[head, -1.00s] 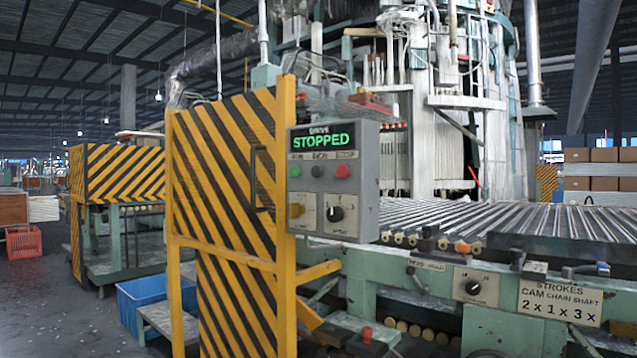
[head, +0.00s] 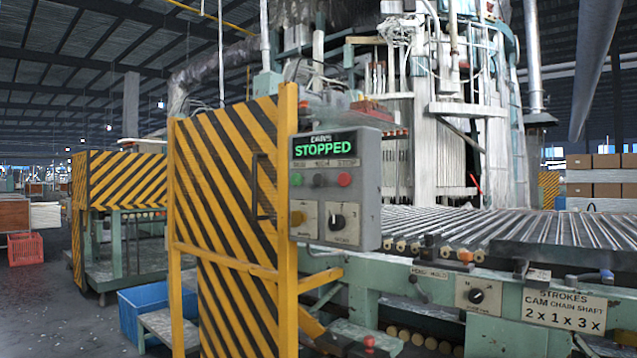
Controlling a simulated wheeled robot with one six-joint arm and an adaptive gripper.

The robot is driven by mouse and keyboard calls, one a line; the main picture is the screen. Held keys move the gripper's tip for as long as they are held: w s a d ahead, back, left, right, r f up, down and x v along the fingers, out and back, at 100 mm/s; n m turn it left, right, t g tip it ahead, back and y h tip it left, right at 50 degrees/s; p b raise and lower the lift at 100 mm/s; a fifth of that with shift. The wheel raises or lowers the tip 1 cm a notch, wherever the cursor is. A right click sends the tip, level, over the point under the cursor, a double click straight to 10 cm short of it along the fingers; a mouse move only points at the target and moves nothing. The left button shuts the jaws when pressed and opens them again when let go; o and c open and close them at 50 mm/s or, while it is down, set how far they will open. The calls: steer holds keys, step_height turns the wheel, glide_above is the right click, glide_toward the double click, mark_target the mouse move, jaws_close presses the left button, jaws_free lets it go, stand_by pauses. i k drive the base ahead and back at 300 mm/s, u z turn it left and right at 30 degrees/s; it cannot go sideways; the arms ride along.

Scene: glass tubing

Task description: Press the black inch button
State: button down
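The grey control box (head: 368,190) stands at the middle of the head view, beside the striped guard panel. Its green display (head: 324,144) reads STOPPED under a small DRIVE label. Below it sit three buttons in a row: a green button (head: 297,180) at left, the black inch button (head: 319,180) in the middle and a red button (head: 344,180) at right. Their small labels are blurred. An amber knob (head: 298,218) and a black rotary knob (head: 337,222) are lower on the box. My gripper is not in view, and nothing touches the buttons.
The yellow-and-black guard (head: 222,200) stands left of the box. The roller conveyor (head: 450,226) extends right, above a green frame with a STROKES sign (head: 563,309). A blue crate (head: 150,312) and red crate (head: 25,249) lie on the floor at left.

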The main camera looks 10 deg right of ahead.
mark_target(318, 179)
steer(key=k, duration=1.35)
steer(key=z, duration=0.3)
steer(key=i, duration=0.4)
steer(key=z, duration=0.55)
steer(key=i, duration=1.35)
steer(key=u, duration=0.6)
